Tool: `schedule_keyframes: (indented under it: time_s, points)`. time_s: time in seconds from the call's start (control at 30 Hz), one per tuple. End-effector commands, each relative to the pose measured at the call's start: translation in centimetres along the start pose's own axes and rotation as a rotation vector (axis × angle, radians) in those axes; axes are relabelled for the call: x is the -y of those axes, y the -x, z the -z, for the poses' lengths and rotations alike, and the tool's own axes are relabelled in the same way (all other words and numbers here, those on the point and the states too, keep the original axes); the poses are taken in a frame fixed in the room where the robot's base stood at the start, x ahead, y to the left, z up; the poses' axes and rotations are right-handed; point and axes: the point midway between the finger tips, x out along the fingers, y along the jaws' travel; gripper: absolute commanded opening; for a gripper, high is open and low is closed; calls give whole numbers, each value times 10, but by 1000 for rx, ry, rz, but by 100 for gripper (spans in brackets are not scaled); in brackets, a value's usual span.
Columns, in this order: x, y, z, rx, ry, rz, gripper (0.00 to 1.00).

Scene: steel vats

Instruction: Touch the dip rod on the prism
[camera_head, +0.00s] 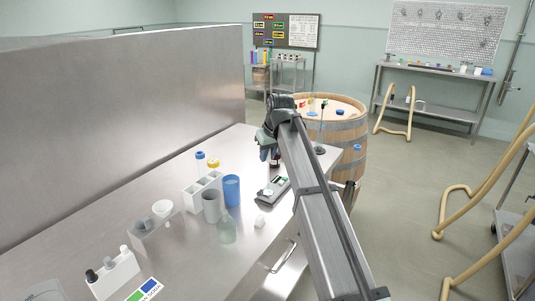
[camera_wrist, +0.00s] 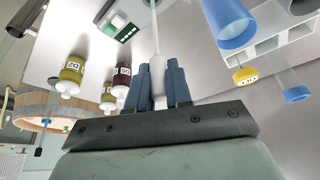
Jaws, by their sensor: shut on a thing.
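My gripper (camera_wrist: 160,72) is shut on a pale, thin rod, the dip rod (camera_wrist: 155,35), in the wrist view. The rod runs up between the blue fingers and out of the top edge, so its far end is hidden. In the head view my gripper (camera_head: 266,143) is above the far part of the steel table, and the rod cannot be made out.
A white rack (camera_head: 203,187) with capped tubes, a blue cup (camera_head: 232,190), a grey cup (camera_head: 211,206) and a glass bottle (camera_head: 227,230) stand left of the meter. Numbered sample bottles (camera_wrist: 73,73) are left of my fingers. A barrel (camera_head: 340,130) stands beyond the table.

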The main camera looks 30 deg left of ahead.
Motion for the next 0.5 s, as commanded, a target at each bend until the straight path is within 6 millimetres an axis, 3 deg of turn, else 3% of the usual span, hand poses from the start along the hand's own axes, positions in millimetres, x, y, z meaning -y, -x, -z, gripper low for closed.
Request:
schedule_keyframes:
  time_s: [0.5]
  points:
    - [0,-4,-2,0,0,0,0]
